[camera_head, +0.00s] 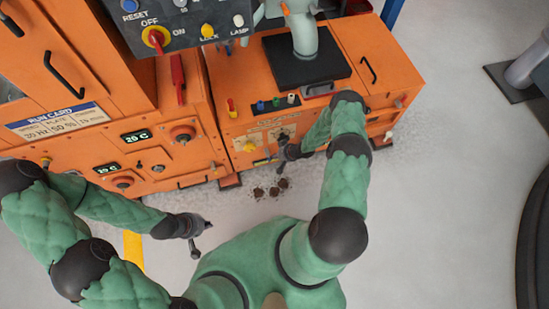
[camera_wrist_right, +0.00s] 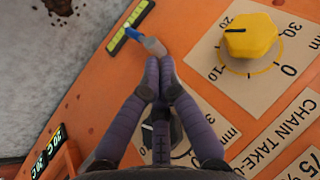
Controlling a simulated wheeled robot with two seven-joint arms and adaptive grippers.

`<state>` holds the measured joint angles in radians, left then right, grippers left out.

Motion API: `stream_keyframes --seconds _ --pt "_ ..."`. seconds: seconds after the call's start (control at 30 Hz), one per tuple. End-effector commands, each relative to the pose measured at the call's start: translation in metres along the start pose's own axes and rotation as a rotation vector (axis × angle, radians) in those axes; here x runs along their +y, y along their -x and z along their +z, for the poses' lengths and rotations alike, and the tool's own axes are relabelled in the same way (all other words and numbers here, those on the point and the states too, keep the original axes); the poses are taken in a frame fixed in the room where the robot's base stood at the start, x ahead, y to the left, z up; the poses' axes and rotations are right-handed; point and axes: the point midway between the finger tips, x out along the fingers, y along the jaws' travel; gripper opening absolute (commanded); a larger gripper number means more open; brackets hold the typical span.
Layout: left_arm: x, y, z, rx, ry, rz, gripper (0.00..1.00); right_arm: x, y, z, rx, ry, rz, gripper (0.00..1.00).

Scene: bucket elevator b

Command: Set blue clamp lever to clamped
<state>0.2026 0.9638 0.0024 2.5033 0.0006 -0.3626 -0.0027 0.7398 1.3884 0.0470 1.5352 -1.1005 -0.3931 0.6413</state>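The blue clamp lever has a blue tip and a pale grey stem. It shows in the right wrist view (camera_wrist_right: 139,37) beside a yellow-green marked strip (camera_wrist_right: 128,27) on the orange panel. My right gripper (camera_wrist_right: 159,66) has its two purple fingers together, tips at the grey end of the lever. I cannot tell whether they touch it. In the head view my right gripper (camera_head: 281,154) is close to the lower front of the orange cabinet and hides much of the lever's area. My left gripper (camera_head: 209,225) hangs over the floor, away from the cabinet; its finger opening is unclear.
A yellow dial knob (camera_wrist_right: 249,36) stands beside the lever, and a dark knob (camera_wrist_right: 166,132) lies behind my right fingers. Dark debris (camera_head: 272,189) lies on the floor. Free floor extends to the right.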

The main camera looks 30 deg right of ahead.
Motion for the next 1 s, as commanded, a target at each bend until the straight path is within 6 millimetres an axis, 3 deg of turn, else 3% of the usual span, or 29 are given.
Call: stream_keyframes --seconds 0.03,0.1,0.2,0.33,0.57,1.0 --pt "-0.001 -0.002 0.000 0.000 0.000 0.000 0.00 0.028 -0.007 0.000 0.019 -0.001 0.010 0.00" --pt "-0.001 -0.004 0.000 0.000 0.000 0.000 0.00 0.058 -0.013 -0.001 0.038 0.008 0.021 0.00" --pt "-0.002 -0.005 0.000 0.000 0.000 0.000 0.00 0.093 -0.017 0.000 0.056 0.020 0.036 0.00" --pt "-0.002 -0.006 0.000 0.000 0.000 0.000 0.00 0.119 -0.018 0.003 0.067 0.032 0.050 0.00" --pt "-0.004 -0.012 0.000 0.000 0.000 0.000 0.00 0.127 -0.032 0.003 0.068 0.037 0.053 0.00" --pt "-0.018 -0.052 -0.002 0.000 0.000 0.000 0.00 0.132 -0.112 -0.001 0.068 0.039 0.053 0.00"
